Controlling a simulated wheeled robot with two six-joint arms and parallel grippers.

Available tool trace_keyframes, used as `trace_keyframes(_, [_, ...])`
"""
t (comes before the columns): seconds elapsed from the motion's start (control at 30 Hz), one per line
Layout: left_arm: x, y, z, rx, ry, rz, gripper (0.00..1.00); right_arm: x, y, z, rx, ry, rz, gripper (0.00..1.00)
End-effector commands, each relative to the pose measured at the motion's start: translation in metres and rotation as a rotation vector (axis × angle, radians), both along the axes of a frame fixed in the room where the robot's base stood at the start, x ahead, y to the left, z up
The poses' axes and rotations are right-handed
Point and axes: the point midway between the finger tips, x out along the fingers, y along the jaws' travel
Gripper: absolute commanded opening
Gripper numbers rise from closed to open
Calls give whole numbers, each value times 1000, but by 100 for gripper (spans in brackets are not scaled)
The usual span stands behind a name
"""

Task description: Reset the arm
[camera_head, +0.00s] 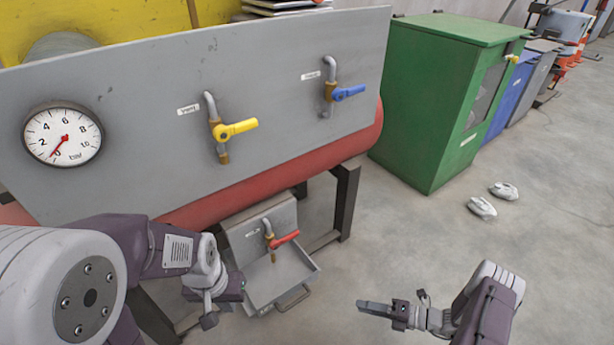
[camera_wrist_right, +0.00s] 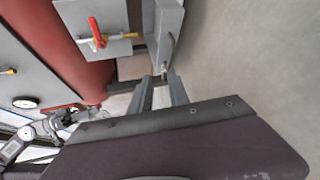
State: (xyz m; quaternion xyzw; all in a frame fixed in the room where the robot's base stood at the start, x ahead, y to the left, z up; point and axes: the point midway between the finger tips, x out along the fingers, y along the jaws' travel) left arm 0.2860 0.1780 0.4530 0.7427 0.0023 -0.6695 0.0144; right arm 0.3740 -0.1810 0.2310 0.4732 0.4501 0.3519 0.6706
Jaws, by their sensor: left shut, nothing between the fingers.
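My left gripper (camera_head: 236,287) hangs low in front of the panel, beside the small tray with the red-handled valve. It is shut, and its fingertips are hard to make out against the tray. My right gripper (camera_head: 376,308) is over bare floor at the lower right, pointing left. In the right wrist view its two grey fingers (camera_wrist_right: 161,92) stand apart with nothing between them.
A grey panel (camera_head: 150,130) carries a gauge (camera_head: 63,134), a yellow-handled valve (camera_head: 233,129) and a blue-handled valve (camera_head: 347,92). A red-handled valve (camera_head: 284,239) stands above a tray (camera_head: 262,283). A green cabinet (camera_head: 420,110) is behind. Floor at right is mostly clear.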

Motion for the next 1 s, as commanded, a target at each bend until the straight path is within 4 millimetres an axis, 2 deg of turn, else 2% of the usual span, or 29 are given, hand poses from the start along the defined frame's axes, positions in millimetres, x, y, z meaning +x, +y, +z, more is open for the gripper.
trace_keyframes(0.03, [0,0,9,0,0,0,0,10,1,22,-26,-30,41,22])
trace_keyframes(0.17, [0,0,21,0,0,0,0,27,12,74,-97,-104,169,22])
trace_keyframes(0.2, [0,0,25,0,0,0,0,31,17,92,-124,-130,219,22])
trace_keyframes(0.27, [0,0,33,0,0,0,0,34,28,123,-176,-180,311,22])
trace_keyframes(0.33, [0,0,44,0,0,0,0,32,43,165,-257,-264,448,22])
trace_keyframes(0.4, [0,0,56,0,0,0,0,22,61,209,-361,-384,625,22])
trace_keyframes(0.5, [0,0,71,0,0,0,0,-4,79,262,-515,-597,902,22])
trace_keyframes(0.6, [0,0,81,0,0,0,0,-31,83,296,-648,-816,1161,22])
trace_keyframes(0.7, [0,0,88,0,0,0,0,-53,78,318,-753,-1023,1398,22])
trace_keyframes(0.83, [0,0,96,0,0,0,0,-77,63,336,-853,-1287,1709,22])
trace_keyframes(0.93, [0,0,99,0,0,0,0,-92,40,339,-897,-1512,2005,22])
trace_keyframes(1.0, [0,0,96,0,0,0,0,-101,21,328,-864,-1648,2225,22])
